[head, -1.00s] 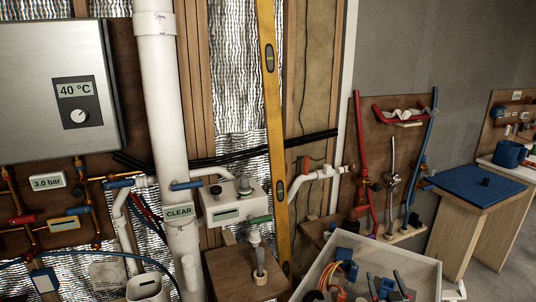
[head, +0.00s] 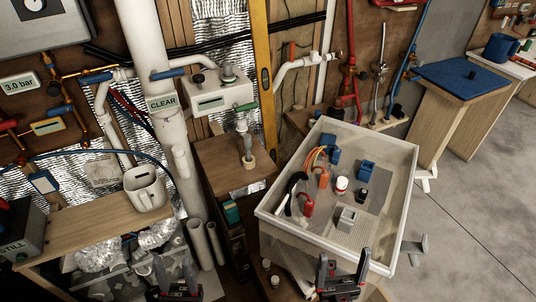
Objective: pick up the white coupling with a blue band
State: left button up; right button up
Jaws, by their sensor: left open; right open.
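I cannot make out a white coupling with a blue band for certain. A small white cylinder (head: 341,184) with a reddish band stands in the grey tray (head: 408,185). Another small white piece (head: 275,281) sits low in front of the tray, too small to tell its band. My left gripper (head: 175,288) is open at the bottom edge, below the wooden shelf, apart from these pieces. My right gripper (head: 343,272) is open and empty in front of the tray's near wall.
The tray also holds blue blocks (head: 366,170), orange cable and a grey block (head: 346,218). A blue-topped bench (head: 462,78) is at back right. Bare floor (head: 480,220) lies at right.

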aim_at(276, 280)
jog(key=k+j+z, duration=0.1)
jog(key=k+z, duration=0.15)
jog(key=k, duration=0.85)
